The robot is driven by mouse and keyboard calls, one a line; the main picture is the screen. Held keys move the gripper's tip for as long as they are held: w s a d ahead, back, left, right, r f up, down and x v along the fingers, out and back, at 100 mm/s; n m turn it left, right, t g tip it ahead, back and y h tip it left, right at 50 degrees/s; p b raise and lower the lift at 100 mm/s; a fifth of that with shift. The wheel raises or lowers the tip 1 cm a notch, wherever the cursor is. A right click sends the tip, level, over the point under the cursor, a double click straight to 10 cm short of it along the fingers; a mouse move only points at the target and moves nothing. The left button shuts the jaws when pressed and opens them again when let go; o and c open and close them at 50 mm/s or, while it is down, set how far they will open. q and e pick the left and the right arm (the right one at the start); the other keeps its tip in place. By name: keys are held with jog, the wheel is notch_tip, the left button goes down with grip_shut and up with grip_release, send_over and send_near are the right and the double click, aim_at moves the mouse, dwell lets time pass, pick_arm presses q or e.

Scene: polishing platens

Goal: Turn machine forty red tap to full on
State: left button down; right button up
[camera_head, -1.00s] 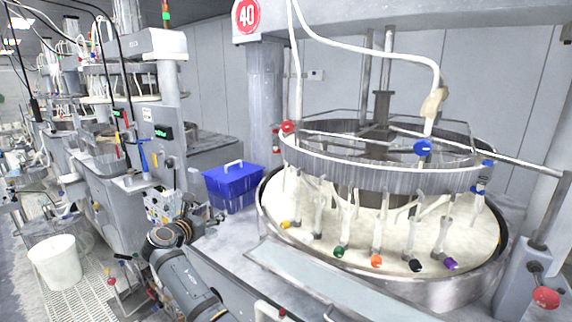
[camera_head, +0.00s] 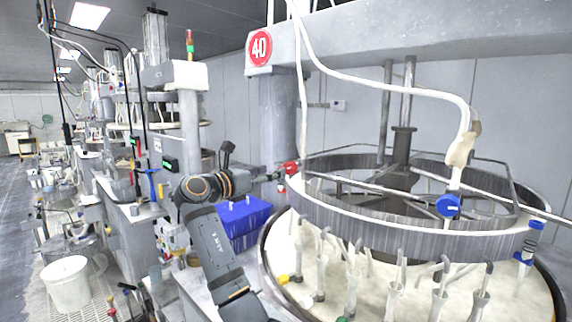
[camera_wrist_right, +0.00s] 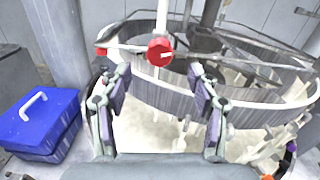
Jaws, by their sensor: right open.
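The red tap (camera_head: 291,168) of the machine with the round red 40 sign (camera_head: 259,48) sits at the left end of the ring frame, by a white hose. In the wrist view its round red knob (camera_wrist_right: 160,52), with a white mark, shows ahead of and between my fingers. My right gripper (camera_head: 275,176) is just left of the tap in the head view. In the wrist view the right gripper (camera_wrist_right: 159,85) is open, its fingers spread and nothing between the pads. I cannot tell the exact gap to the knob. My left gripper is not in view.
A blue tap (camera_head: 448,206) sits further right on the ring (camera_head: 345,213). A lidded blue box (camera_head: 243,222) stands below my right forearm. A grey column (camera_head: 278,110) rises behind the tap. A white bucket (camera_head: 66,285) stands on the floor at left.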

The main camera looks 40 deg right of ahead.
aim_at(287, 169)
jog(key=d, duration=0.2)
jog(key=d+p, duration=0.1)
jog(key=d, duration=0.4)
jog(key=shift+w+d+f+p, duration=0.3)
jog(key=shift+d+p, duration=0.1)
jog(key=shift+d, duration=0.3)
jog(key=shift+a+r, duration=0.1)
jog(key=shift+a, duration=0.1)
jog(key=shift+w+d, duration=0.1)
jog(key=shift+d, duration=0.1)
jog(key=c, duration=0.4)
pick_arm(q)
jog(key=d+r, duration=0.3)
pick_arm(e)
jog(key=c, duration=0.8)
